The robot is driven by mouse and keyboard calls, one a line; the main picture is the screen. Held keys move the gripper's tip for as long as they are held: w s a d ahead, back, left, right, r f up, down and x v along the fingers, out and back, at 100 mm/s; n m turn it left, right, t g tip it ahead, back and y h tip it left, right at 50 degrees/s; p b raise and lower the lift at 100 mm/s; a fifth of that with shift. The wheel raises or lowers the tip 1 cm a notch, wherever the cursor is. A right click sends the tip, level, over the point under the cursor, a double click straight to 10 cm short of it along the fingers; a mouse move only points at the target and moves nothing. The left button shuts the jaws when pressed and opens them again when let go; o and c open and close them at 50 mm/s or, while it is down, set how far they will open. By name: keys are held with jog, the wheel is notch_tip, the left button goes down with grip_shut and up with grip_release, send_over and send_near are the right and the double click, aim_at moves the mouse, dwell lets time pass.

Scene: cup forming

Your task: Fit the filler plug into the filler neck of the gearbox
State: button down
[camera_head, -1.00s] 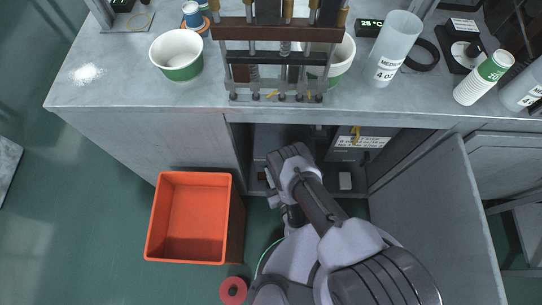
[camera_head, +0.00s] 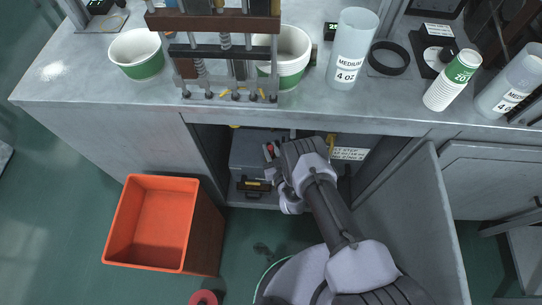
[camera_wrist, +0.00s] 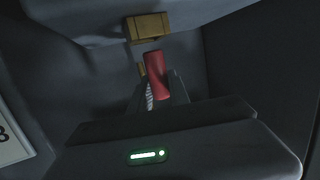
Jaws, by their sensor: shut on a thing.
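In the wrist view my gripper (camera_wrist: 160,92) is shut on a red cylindrical piece, which I take for the filler plug (camera_wrist: 155,72). It stands up from between the fingers, slightly tilted. A brass-coloured block (camera_wrist: 147,27), perhaps the filler neck, is on the grey surface beyond it; a gap shows between them in the picture. A smaller brass bit shows just left of the plug. In the head view my gripper (camera_head: 273,155) is inside the open cabinet, in front of a grey housing (camera_head: 248,152) that looks like the gearbox. My arm hides part of it.
The cabinet's open door (camera_head: 415,235) stands to the right of my arm. The worktop (camera_head: 110,100) overhangs the opening and carries cups and a forming machine. An orange bin (camera_head: 205,240) stands on the floor at left. A white label (camera_wrist: 12,143) shows in the wrist view.

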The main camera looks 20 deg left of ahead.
aim_at(272, 155)
jog(key=shift+w+a+f, duration=0.1)
jog(key=shift+w+f, duration=0.15)
jog(key=shift+w, duration=0.1)
notch_tip(272, 155, down, 3)
jog(key=b, duration=0.3)
jog(key=shift+f, duration=0.1)
jog(key=c, duration=1.2)
grip_release()
jog(key=shift+c, duration=0.2)
jog(key=shift+r, duration=0.2)
jog(key=p+v, duration=0.7)
jog(key=v, duration=0.5)
jog(key=shift+p, duration=0.3)
